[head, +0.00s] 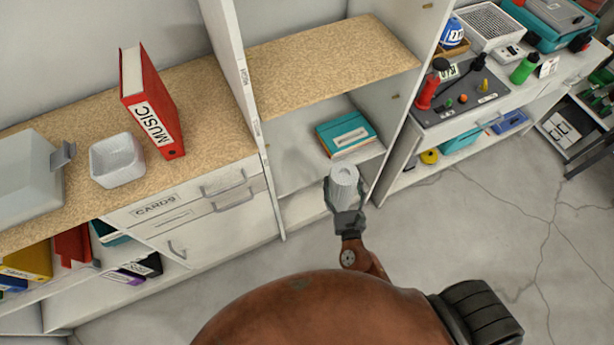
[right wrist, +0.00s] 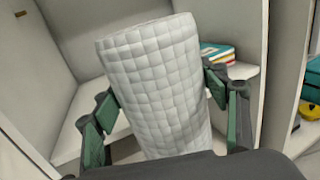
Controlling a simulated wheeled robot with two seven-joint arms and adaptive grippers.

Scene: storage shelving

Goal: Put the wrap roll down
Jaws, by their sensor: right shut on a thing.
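The wrap roll (head: 343,180) is a pale grey-white cylinder with a quilted surface. My right gripper (head: 347,212) is shut on it and holds it near upright in front of the open shelf unit. In the right wrist view the roll (right wrist: 158,85) fills the middle, slightly tilted, between the two green-padded fingers (right wrist: 165,125). The roll is in front of the lower shelf (head: 300,165); I cannot tell whether it touches the shelf. My left gripper does not show.
Teal books (head: 346,134) lie on the lower shelf, behind the roll; they also show in the right wrist view (right wrist: 217,54). The upper shelf (head: 330,62) is bare. A side panel (head: 405,100) bounds the unit on the right. The lower shelf's left part is clear.

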